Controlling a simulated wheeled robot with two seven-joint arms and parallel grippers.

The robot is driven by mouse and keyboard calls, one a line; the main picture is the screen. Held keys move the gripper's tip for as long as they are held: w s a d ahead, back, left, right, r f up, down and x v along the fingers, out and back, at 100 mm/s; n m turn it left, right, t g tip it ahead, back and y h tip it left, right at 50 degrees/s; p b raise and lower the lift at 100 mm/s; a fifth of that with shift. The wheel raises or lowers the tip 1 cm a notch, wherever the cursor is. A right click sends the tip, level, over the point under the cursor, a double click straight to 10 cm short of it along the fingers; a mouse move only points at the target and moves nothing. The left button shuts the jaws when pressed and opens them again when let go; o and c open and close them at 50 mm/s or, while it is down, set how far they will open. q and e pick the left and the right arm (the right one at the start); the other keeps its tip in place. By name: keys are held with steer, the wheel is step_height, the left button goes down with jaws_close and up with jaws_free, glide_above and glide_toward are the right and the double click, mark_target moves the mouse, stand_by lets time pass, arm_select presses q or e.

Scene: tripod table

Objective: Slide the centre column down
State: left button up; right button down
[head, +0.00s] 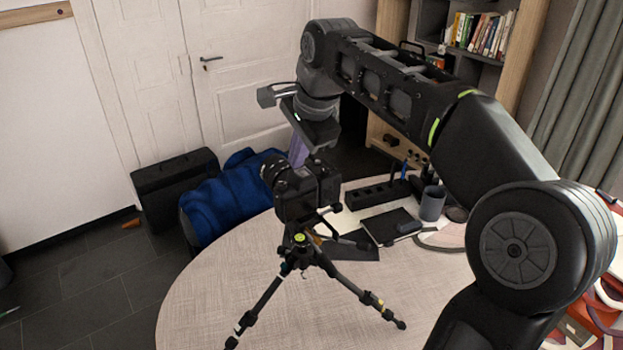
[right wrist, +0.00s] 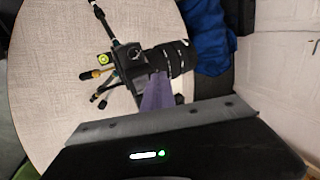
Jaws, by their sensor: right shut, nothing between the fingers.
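A black camera (head: 308,190) sits on top of a small black tripod (head: 302,250) standing on the round table (head: 215,290). The tripod's legs are spread. The centre column is mostly hidden under the camera and head; only a short stretch can lie between the head and the leg hub. My right gripper (head: 298,150) is just above and behind the camera, its purple fingers shut and empty. In the right wrist view the fingers (right wrist: 157,92) overlap the camera (right wrist: 168,60); I cannot tell whether they touch it. My left gripper is out of view.
Behind the tripod lie a dark notebook (head: 390,226), a grey mug (head: 432,203) and a black organiser (head: 376,194). The table's left front is clear. My right arm spans the upper right.

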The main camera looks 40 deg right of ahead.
steer(key=shift+f+b, duration=1.2)
steer(key=shift+f, duration=0.4)
steer(key=shift+r+p, duration=2.8)
steer(key=shift+r, duration=0.25)
